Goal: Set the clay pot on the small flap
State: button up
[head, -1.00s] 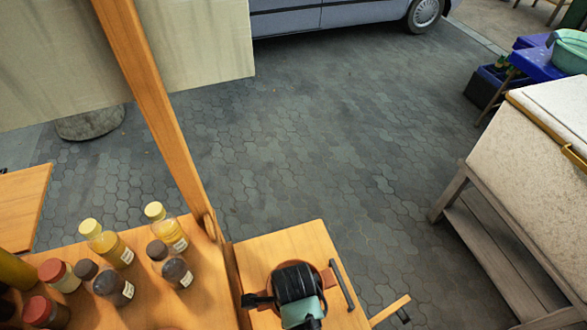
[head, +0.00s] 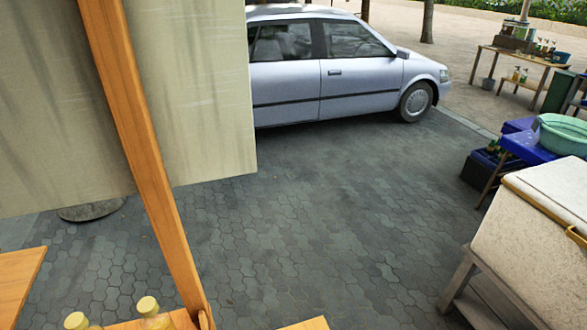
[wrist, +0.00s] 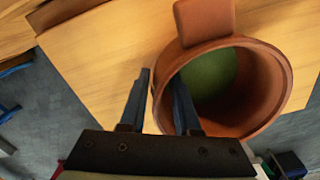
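The clay pot (wrist: 272,85) is a reddish-brown vessel with a square lug at the top, on the right of the wrist view. Something rounded and green (wrist: 210,75) shows inside it. The pot appears to rest on the light wooden small flap (wrist: 100,55). My gripper (wrist: 162,85) is open, its fingers on either side of the pot's left wall, one outside and one inside. A strip of wood shows between the outer finger and the wall. In the head view only a corner of the flap (head: 305,324) shows; the pot and gripper are out of frame.
A wooden post (head: 150,165) rises beside the counter. Bottle caps (head: 148,306) show at the bottom edge. The paving (head: 320,220) between is clear.

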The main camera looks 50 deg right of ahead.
jog(key=shift+o, duration=0.2)
jog(key=shift+r, duration=0.1)
notch_tip(320, 180, up, 12)
jog(key=shift+r, duration=0.1)
dwell(0.4)
